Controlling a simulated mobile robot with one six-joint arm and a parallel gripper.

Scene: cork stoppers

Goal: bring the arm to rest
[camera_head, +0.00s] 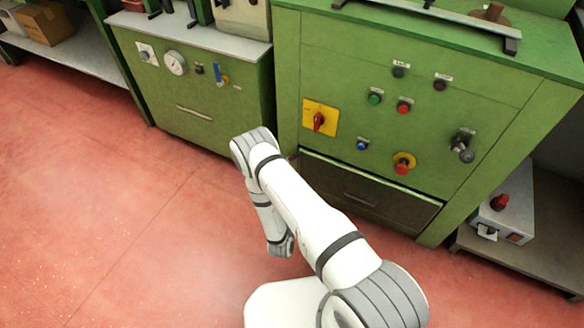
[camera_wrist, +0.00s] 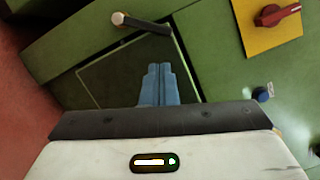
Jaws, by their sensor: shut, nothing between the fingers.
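My arm shows in the head view, folded over the red floor in front of a green machine cabinet (camera_head: 400,110). My gripper is hidden in the head view. In the wrist view, my gripper (camera_wrist: 159,68) has its two blue-grey fingers side by side, shut with nothing between them. Beyond the fingers is the green cabinet front with a dark drawer panel (camera_wrist: 110,75). No cork stopper is visible in either view.
The cabinet has a yellow plate with a red rotary switch (camera_head: 319,121) and several buttons. A lower green cabinet with a gauge (camera_head: 175,62) stands to the left. A grey box (camera_head: 505,205) sits on a shelf at right. The red floor (camera_head: 90,200) at left is clear.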

